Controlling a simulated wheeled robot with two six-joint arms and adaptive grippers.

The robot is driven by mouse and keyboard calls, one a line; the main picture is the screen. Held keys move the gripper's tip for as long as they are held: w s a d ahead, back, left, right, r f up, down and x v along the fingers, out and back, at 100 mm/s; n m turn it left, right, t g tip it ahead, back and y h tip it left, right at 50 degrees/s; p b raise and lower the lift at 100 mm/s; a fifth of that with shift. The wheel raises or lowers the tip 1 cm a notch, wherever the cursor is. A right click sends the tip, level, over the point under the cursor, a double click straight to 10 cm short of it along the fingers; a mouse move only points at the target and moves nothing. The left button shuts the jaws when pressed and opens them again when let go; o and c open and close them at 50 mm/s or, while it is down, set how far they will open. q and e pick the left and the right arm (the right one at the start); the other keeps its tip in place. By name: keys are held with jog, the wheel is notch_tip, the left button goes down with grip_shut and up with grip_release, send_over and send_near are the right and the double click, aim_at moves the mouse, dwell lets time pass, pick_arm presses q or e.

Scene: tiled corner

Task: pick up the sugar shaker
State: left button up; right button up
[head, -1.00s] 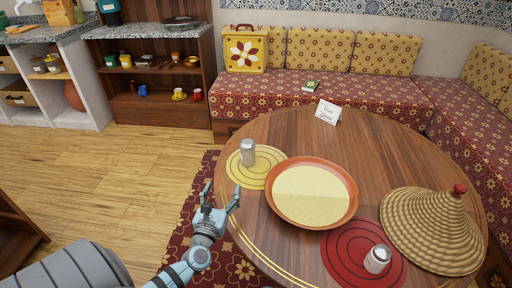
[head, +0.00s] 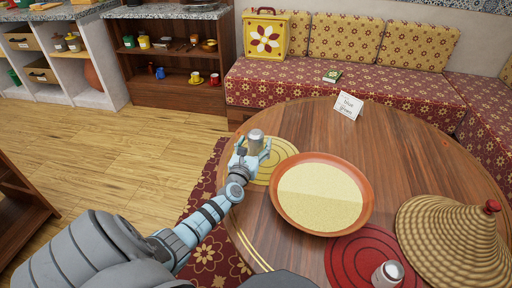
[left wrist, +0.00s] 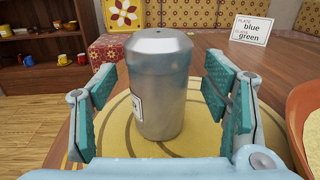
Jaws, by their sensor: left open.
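A silvery metal shaker (head: 255,140) stands upright on the yellow round mat (head: 284,148) at the table's left side. In the left wrist view the shaker (left wrist: 160,85) fills the middle, with a small hole in its top and a white label turned mostly away, too little of it to read. My left gripper (head: 253,151) is open, one finger on each side of this shaker, with gaps showing between pads and metal. A second shaker (head: 387,275) stands on the red round mat (head: 345,258) near the front. Which one holds sugar I cannot tell. My right gripper is not in view.
A terracotta dish (head: 276,205) of pale grain lies right of the yellow mat. A woven cone lid (head: 450,245) stands at the right. A card (head: 348,106) reading "blue" and "green" stands at the back of the wooden table.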

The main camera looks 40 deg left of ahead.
pick_arm(q)
jog(key=shift+x, duration=0.95)
jog(key=c, duration=1.4)
